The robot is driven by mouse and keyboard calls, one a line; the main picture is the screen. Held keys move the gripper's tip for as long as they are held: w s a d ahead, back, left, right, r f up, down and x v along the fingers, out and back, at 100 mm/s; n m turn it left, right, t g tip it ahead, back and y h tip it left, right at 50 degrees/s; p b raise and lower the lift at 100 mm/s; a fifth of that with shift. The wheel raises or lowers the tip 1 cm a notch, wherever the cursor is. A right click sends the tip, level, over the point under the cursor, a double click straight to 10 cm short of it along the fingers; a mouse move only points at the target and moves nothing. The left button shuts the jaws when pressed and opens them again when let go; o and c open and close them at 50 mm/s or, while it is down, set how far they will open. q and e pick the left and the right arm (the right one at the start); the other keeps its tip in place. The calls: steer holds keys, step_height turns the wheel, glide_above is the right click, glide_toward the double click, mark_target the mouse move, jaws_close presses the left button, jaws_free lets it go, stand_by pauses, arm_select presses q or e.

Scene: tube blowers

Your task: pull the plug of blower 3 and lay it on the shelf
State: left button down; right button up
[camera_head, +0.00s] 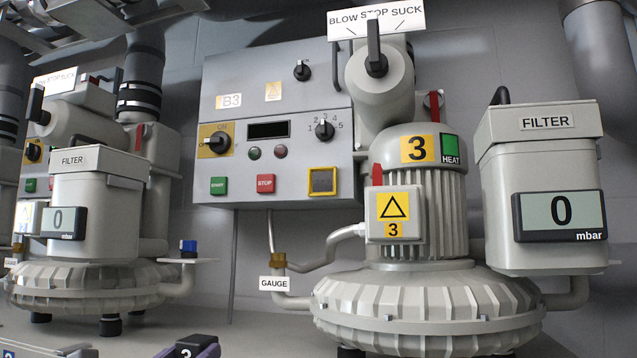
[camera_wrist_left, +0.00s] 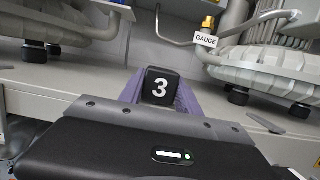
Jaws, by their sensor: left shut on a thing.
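Blower 3 (camera_head: 430,310) stands at the right with a yellow 3 on its motor. Its terminal box (camera_head: 378,230) carries a warning triangle and a 3. My left gripper (camera_head: 190,350) is at the bottom edge of the head view, low in front of the blowers. It is shut on a black plug (camera_head: 183,353) marked 3. The plug also shows in the left wrist view (camera_wrist_left: 159,86), between the purple fingers. The shelf (camera_head: 250,335) is the light ledge under the blowers; its front edge shows behind the plug in the wrist view. My right gripper is not in view.
Another blower (camera_head: 85,285) stands at the left. A gauge fitting (camera_head: 278,262) with a label hangs between the blowers. A dark flat piece (camera_wrist_left: 266,124) lies on the ledge at the right of the wrist view. The ledge between the blowers looks clear.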

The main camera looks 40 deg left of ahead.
arm_select(q)
steer(key=shift+f, duration=0.2)
steer(key=c, duration=0.8)
jaws_free()
steer(key=shift+o, duration=0.2)
steer(key=shift+s, duration=0.1)
steer(key=p+v, duration=0.2)
steer(key=v, duration=0.5)
steer(key=shift+s+d, duration=0.2)
steer(key=shift+s, duration=0.1)
steer(key=shift+s, duration=0.1)
